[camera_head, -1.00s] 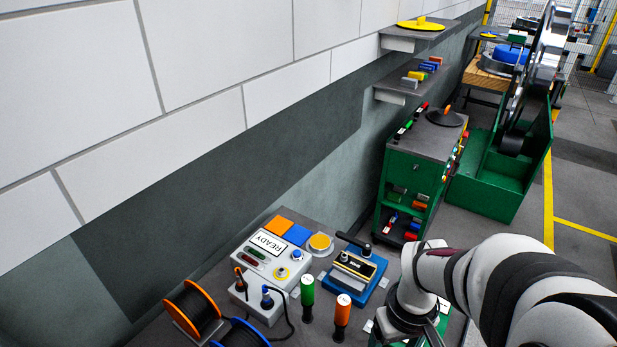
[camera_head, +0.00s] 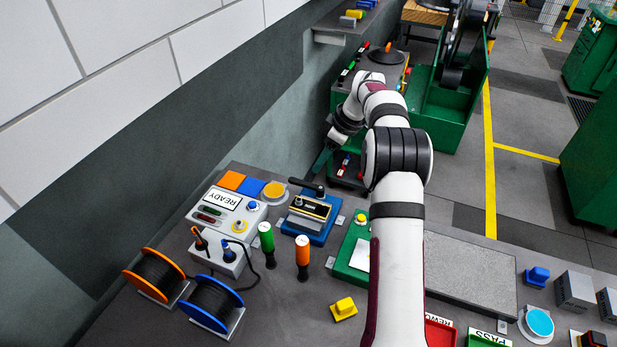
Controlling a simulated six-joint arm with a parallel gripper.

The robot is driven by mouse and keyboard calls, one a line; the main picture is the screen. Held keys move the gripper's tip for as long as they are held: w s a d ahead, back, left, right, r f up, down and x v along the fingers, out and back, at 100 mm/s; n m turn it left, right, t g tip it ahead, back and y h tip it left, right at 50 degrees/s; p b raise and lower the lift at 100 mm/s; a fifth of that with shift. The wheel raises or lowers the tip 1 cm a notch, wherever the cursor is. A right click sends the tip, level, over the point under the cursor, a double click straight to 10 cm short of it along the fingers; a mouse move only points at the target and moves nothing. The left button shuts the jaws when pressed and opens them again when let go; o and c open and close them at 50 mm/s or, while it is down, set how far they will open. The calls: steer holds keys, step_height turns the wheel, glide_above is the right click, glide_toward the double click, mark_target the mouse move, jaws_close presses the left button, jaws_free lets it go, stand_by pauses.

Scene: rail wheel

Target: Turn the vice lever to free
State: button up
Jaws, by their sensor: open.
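The vice (camera_head: 308,229) has a blue base and a grey and black body with a gold-edged plate. It stands on the grey bench, left of my arm. Its black lever (camera_head: 304,186) lies across the top at the back, with a dark knob at its right end. The lever's marking is too small to read. My gripper (camera_head: 333,143) is beyond the vice, up and to the right of the lever, by the green cabinet. It is open and apart from the lever. Its fingertips are small and dark, and hard to make out.
Left of the vice stand a grey READY box (camera_head: 222,212) and two cable spools. A green-handled tool (camera_head: 266,238) and an orange-handled tool (camera_head: 302,252) stand upright in front of the vice. A green cabinet (camera_head: 391,77) stands beyond. The wall is at left.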

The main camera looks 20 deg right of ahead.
mark_target(306, 184)
steer(key=x, duration=0.9)
steer(key=shift+w+a+f, duration=0.1)
steer(key=shift+f, duration=0.2)
jaws_close()
stand_by(0.8)
